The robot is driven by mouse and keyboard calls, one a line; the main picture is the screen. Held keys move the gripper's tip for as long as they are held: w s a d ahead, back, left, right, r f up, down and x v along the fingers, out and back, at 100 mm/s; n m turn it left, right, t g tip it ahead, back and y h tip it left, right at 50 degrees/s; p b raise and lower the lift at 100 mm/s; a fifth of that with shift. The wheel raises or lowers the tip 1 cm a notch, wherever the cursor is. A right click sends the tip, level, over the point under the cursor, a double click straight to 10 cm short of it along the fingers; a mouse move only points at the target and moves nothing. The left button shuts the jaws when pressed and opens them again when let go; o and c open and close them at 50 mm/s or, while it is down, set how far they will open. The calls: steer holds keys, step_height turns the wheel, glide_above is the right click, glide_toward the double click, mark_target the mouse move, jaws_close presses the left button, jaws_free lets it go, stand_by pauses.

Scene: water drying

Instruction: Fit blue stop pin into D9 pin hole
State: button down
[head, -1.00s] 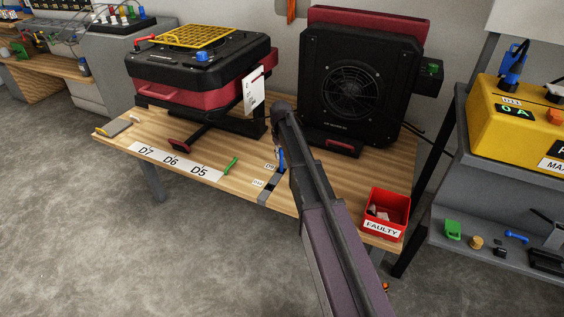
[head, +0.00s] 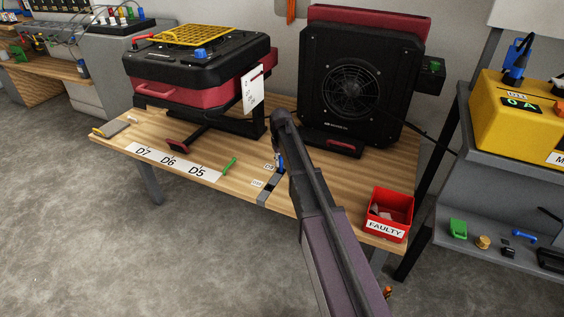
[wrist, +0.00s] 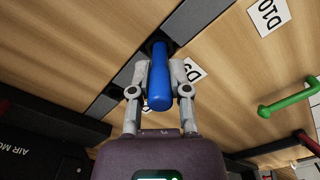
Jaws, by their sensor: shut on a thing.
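My gripper (wrist: 158,72) is shut on the blue stop pin (wrist: 159,85), which sits between its two grey fingers in the wrist view. The pin's far end meets the dark D9 pin hole (wrist: 150,45) in a grey strip (wrist: 190,22); I cannot tell how deep it sits. The D9 label (wrist: 190,72) is partly covered by a finger.
The D10 label (head: 257,184) lies nearby. A green pin (head: 229,167) is on the wooden bench to the left. A black fan unit (head: 352,90) stands behind my gripper. A red FAULTY bin (head: 387,214) stands at the right front corner.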

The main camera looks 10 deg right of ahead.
steer(key=c, duration=0.6)
jaws_free()
steer(key=shift+r, duration=0.1)
step_height(320, 180, up, 12)
steer(key=p, duration=1.2)
steer(key=shift+m, duration=0.9)
steer(key=s, duration=2.9)
steer(key=shift+d, duration=0.15)
steer(key=shift+r+p, duration=0.15)
steer(key=shift+p, duration=0.15)
